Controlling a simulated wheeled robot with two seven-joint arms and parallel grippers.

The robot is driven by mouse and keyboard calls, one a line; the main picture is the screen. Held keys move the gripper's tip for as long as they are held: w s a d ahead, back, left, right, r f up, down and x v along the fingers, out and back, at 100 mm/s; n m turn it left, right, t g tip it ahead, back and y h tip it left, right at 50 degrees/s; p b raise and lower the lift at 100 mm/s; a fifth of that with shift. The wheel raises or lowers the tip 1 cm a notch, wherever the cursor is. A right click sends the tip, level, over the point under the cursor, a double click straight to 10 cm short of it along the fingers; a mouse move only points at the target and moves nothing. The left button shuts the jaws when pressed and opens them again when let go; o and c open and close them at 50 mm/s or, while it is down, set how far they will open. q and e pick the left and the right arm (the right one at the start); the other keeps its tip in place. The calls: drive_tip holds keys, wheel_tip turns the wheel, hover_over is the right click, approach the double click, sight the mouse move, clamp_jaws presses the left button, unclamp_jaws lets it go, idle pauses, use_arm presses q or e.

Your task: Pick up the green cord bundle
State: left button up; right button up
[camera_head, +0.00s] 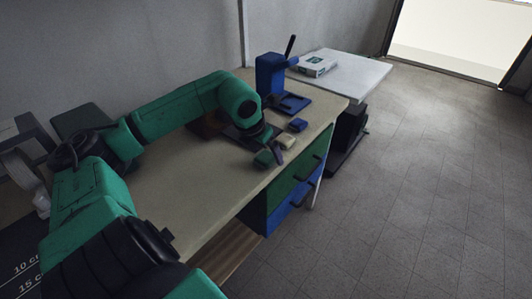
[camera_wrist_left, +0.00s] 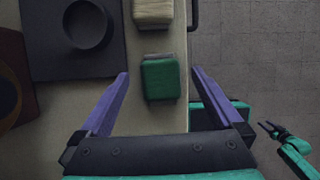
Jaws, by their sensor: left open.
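The green cord bundle (camera_wrist_left: 160,80) is a small rounded green block with a grey band at its far end, lying on the beige worktop near its edge. It also shows in the head view (camera_head: 263,159), close to the front edge. My left gripper (camera_wrist_left: 160,75) is open, with its purple fingers on either side of the bundle and visible gaps on both sides. In the head view my left gripper (camera_head: 272,152) is low at the bundle and partly hides it. My right gripper (camera_wrist_left: 268,129) shows small at the right of the wrist view, away from the bundle.
A cream block (camera_head: 287,143) and a blue block (camera_head: 298,125) lie in a row beyond the bundle. A blue stand (camera_head: 270,76) is farther back. A dark plate with a round hollow (camera_wrist_left: 85,38) lies left of the bundle. Drawers (camera_head: 298,180) are under the worktop (camera_head: 190,205).

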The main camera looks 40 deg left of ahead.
use_arm(q)
drive_tip(key=shift+w+f, duration=0.1)
drive_tip(key=shift+f, duration=0.1)
drive_tip(key=c, duration=1.4)
drive_tip(key=shift+r, duration=0.15)
